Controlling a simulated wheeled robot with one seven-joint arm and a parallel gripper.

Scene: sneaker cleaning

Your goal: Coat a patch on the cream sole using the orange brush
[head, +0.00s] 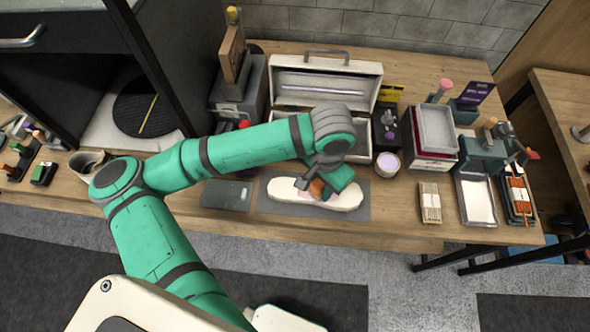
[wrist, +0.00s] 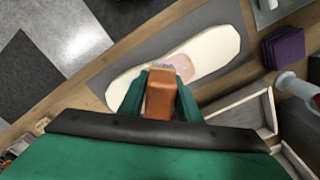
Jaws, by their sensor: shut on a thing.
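The cream sole (head: 342,199) lies flat on a grey mat (head: 268,205) near the table's front edge. It also shows in the wrist view (wrist: 215,48), with a pinkish patch (wrist: 181,66) on its middle. My gripper (head: 312,188) is over the middle of the sole. In the wrist view my gripper (wrist: 160,88) is shut on the orange brush (wrist: 160,100), one finger on each side. The purple bristle end (wrist: 162,66) points at the sole beside the patch. I cannot tell whether the bristles touch it.
Behind the sole stands an open cream toolbox (head: 345,85). A small round jar (head: 388,163) stands to the right of it. Wooden sticks (head: 430,203) and a white-filled tray (head: 477,198) lie further right. A dark flat case (head: 226,194) lies left of the mat.

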